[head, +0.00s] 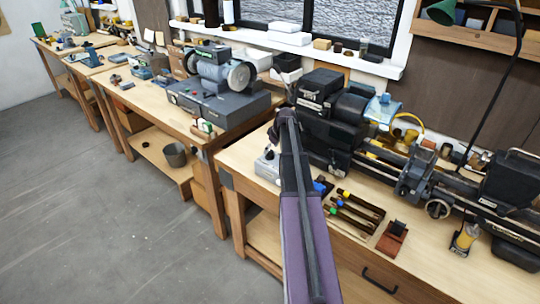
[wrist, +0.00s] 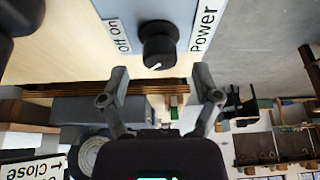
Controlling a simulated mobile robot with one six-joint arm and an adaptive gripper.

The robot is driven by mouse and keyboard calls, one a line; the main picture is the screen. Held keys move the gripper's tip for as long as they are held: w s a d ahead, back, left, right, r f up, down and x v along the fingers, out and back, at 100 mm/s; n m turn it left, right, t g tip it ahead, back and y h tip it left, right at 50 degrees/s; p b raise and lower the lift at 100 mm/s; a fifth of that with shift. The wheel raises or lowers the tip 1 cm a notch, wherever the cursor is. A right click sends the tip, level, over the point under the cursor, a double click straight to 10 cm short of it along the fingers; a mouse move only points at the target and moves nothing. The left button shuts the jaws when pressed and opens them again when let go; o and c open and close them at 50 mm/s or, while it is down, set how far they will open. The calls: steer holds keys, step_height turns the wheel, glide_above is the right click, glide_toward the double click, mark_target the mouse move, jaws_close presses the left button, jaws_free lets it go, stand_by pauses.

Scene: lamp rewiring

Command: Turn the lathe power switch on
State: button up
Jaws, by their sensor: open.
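The power switch is a round black knob (wrist: 158,48) on a grey panel (wrist: 135,12) in the wrist view. The panel carries the words "off on" on the left and "Power" on the right. A small white mark shows on the knob's lower edge; I cannot tell which setting it means. My gripper (wrist: 159,88) is open and empty, its two fingertips apart just below the knob in the picture, not touching it visibly. In the head view, a grey box (head: 267,166) shows beside my arm, which hides part of it. The black lathe (head: 335,120) stands right of my arm.
A tray of tools (head: 352,212) and a small reddish-brown block (head: 392,238) lie on the lathe bench. A bench grinder (head: 215,75) stands on the neighbouring bench. The grey floor (head: 100,200) at left is mostly clear.

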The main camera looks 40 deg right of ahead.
steer(key=shift+b+x, duration=0.55)
steer(key=shift+x, duration=0.35)
jaws_close()
